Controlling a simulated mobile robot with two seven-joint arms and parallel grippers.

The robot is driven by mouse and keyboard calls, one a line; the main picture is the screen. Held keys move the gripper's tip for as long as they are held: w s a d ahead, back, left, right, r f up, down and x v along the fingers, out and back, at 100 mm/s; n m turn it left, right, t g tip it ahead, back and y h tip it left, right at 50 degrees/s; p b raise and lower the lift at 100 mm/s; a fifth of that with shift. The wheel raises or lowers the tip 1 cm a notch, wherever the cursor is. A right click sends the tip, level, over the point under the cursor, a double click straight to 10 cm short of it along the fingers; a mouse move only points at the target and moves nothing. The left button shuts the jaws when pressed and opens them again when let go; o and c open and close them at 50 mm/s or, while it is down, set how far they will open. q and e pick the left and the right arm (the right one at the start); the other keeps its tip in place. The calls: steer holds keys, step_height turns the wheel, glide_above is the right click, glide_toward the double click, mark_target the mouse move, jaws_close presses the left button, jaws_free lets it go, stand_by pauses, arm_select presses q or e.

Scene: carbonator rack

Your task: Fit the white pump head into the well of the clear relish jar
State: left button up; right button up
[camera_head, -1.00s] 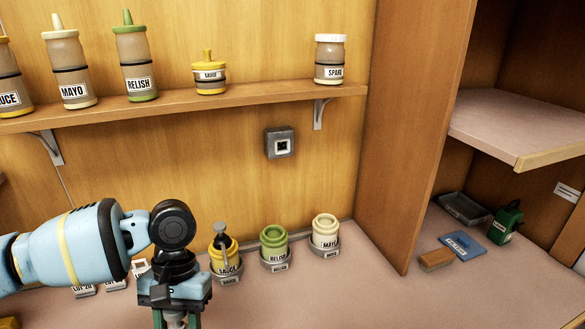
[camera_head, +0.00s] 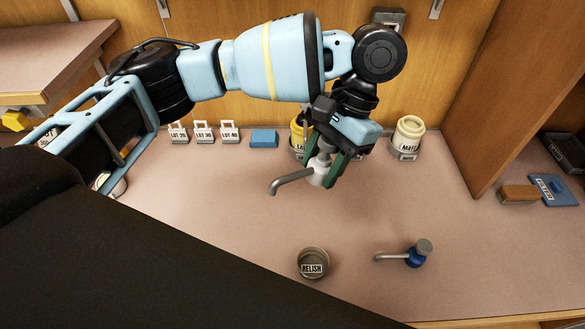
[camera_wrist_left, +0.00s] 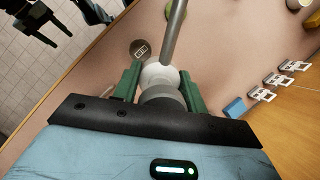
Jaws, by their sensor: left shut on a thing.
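My left gripper (camera_head: 330,168) is shut on the white pump head (camera_head: 319,171), whose grey spout (camera_head: 292,180) points left. I hold it above the counter. In the left wrist view the white head (camera_wrist_left: 160,76) sits between the green fingers, with the spout running up. A grey-brown round open container labelled RELISH (camera_head: 313,262) stands on the counter in front of the gripper, apart from it. I cannot tell whether it is clear. A green round thing (camera_wrist_left: 180,10) shows in part at the top of the wrist view.
A blue pump head (camera_head: 415,257) lies to the right of the RELISH container. The MAYO jar (camera_head: 408,134), a yellow jar (camera_head: 297,135), a blue block (camera_head: 263,138) and tags (camera_head: 204,132) stand along the back. A partition (camera_head: 515,90) rises at right. The middle counter is clear.

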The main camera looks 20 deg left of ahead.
arm_select(q)
steer(key=shift+m+t+y, duration=0.3)
steer(key=shift+m, duration=0.6)
steer(key=d+r, duration=0.1)
steer(key=w+d+r, duration=0.1)
steer(key=d, duration=0.1)
steer(key=shift+d+r, duration=0.2)
steer(key=shift+r, duration=0.05)
steer(key=shift+f, duration=0.1)
steer(key=w+d+f+m+t+y, duration=0.1)
steer(key=w+d+f+m, duration=0.3)
steer(key=f, duration=0.1)
steer(key=shift+d+m, duration=0.25)
steer(key=shift+m, duration=0.05)
steer(key=shift+r, duration=0.1)
step_height(320, 180, up, 10)
steer(key=n+g+h, duration=0.2)
steer(key=n, duration=0.6)
glide_above(314, 165)
steer(key=w+d+n+h, duration=0.2)
steer(key=w+d+n, duration=0.2)
steer(key=w+d, duration=0.4)
steer(key=d, duration=0.3)
steer(key=shift+n, duration=0.3)
steer(key=shift+d, duration=0.1)
